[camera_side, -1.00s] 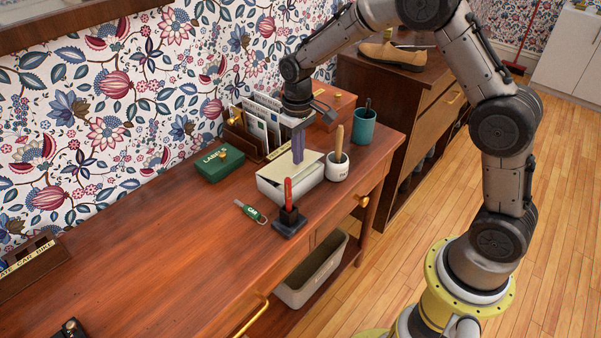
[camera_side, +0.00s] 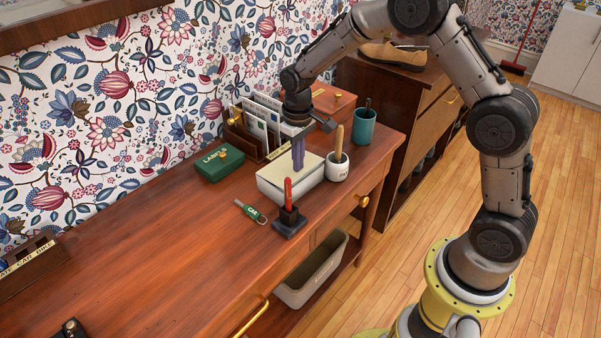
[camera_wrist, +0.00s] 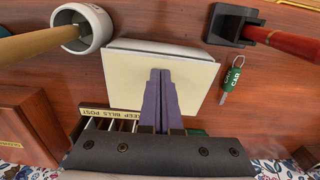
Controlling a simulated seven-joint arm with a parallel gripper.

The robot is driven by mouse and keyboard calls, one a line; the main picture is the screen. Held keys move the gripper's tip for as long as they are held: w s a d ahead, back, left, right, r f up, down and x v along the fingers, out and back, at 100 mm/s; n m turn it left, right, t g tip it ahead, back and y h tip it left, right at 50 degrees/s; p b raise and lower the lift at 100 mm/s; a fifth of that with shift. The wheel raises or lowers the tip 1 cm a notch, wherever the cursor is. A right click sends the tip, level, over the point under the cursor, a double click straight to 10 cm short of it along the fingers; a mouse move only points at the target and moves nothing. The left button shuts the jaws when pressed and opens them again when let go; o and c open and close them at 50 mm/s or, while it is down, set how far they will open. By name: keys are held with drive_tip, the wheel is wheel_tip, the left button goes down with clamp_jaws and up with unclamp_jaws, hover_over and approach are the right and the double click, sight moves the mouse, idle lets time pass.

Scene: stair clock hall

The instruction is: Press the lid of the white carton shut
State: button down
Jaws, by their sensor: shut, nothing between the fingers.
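The white carton (camera_side: 284,191) stands on the wooden desk, and its front wall also shows in the wrist view (camera_wrist: 170,45). Its cream lid (camera_side: 285,174) lies nearly flat over the top; in the wrist view the lid (camera_wrist: 125,80) covers most of the carton. I cannot tell whether a small gap remains under it. My gripper (camera_side: 298,168) points down with its purple fingers together and empty. The fingertips (camera_wrist: 160,72) are over the middle of the lid and appear to touch it. The fingers hide a strip of the lid.
A white pot (camera_side: 337,167) with a wooden handle stands close right of the carton. A dark stand with a red handle (camera_side: 288,192) is in front. A green-tagged key (camera_side: 250,211), a green box (camera_side: 219,164) and a letter rack (camera_side: 245,138) are nearby. The desk's left is mostly clear.

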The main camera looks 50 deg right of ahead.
drive_tip(key=shift+f, duration=0.7)
idle(0.3)
drive_tip(key=shift+r, duration=4.1)
